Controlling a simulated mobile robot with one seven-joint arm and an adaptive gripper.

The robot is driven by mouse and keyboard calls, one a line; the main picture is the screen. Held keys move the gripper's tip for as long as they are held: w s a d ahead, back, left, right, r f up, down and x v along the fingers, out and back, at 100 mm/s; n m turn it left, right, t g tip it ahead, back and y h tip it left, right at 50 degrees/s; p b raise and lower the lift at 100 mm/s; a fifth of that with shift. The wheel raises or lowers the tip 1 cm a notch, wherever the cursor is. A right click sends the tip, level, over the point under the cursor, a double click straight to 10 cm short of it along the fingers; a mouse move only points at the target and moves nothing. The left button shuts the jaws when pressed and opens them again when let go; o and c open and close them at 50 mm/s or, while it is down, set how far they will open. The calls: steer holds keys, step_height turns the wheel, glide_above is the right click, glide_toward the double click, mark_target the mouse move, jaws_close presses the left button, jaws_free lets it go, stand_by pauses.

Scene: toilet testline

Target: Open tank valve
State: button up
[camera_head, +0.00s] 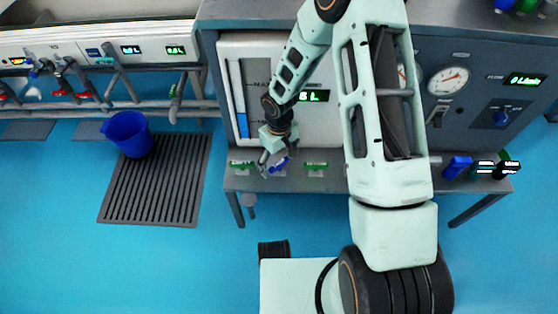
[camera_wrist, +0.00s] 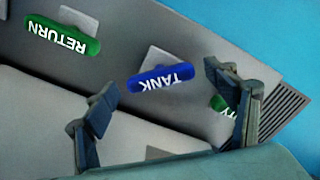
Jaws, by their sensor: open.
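The tank valve has a blue handle marked TANK (camera_wrist: 160,79) on a pale square mount. In the wrist view it lies beyond and between my spread fingers, with a slight tilt. In the head view the blue handle (camera_head: 280,164) shows at the bench front, right beside my gripper (camera_head: 270,160). My gripper is open with nothing between its fingers; whether a finger touches the handle I cannot tell. A green RETURN handle (camera_wrist: 62,38) is at the upper left of the wrist view. Another green handle (camera_wrist: 219,103) is partly hidden by my right finger.
Green handles flank the blue one, left (camera_head: 242,164) and right (camera_head: 316,166), on the grey bench. A panel with a blue level bar (camera_head: 240,124) stands behind. The blue floor in front is mostly free.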

mark_target(279, 163)
steer(key=shift+r, duration=0.1)
step_height(279, 163, up, 12)
stand_by(0.5)
stand_by(0.4)
